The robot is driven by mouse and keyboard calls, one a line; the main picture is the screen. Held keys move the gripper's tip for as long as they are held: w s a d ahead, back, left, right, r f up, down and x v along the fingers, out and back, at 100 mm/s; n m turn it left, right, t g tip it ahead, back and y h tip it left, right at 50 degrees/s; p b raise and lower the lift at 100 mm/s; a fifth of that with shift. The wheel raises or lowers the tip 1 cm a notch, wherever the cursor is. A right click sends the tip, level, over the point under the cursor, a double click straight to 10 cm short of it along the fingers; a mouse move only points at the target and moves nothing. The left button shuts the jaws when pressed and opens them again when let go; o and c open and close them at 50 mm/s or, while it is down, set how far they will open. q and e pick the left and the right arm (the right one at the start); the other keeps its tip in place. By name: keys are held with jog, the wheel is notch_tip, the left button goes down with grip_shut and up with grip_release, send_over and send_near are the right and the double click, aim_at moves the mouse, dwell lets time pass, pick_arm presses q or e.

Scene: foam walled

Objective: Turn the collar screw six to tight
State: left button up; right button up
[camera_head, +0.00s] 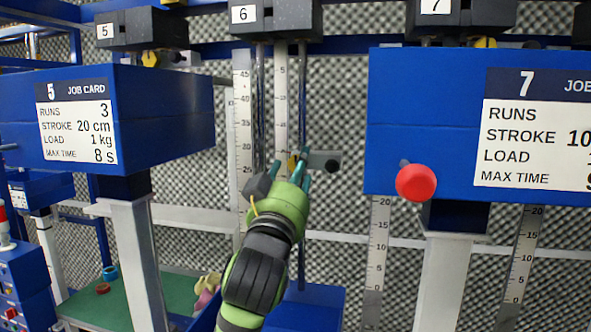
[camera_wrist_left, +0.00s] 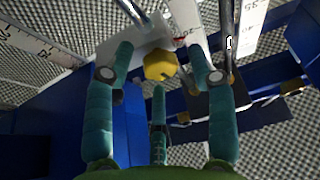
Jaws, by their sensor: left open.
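Station six, marked by the "6" plate (camera_head: 243,14), has upright rods and a ruler scale (camera_head: 281,100). My left gripper (camera_head: 289,170) reaches up in front of these rods, and its green fingers hide most of the collar. A bit of the yellow collar screw (camera_head: 292,163) shows between the fingers. In the left wrist view the yellow screw head (camera_wrist_left: 160,65) sits on a pale grey block (camera_wrist_left: 131,47). The open fingers (camera_wrist_left: 160,55) stand on either side of it, with a third finger below. I see a gap at each side. My right gripper is not in view.
A blue box with job card 5 (camera_head: 76,120) stands left, and a blue box with job card 7 (camera_head: 530,125) stands right. A red knob (camera_head: 416,182) juts from the right box. A black knob (camera_head: 333,165) sits just right of my fingertips. Foam wall lies behind.

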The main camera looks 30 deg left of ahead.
pick_arm(q)
jog(key=shift+c, duration=0.4)
jog(key=shift+s, duration=0.1)
grip_shut()
jog(key=shift+r+m+h, duration=0.1)
jog(key=shift+m+h, duration=0.5)
jog(key=shift+m, duration=0.4)
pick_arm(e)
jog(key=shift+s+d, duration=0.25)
pick_arm(q)
jog(key=shift+o, duration=0.4)
grip_release()
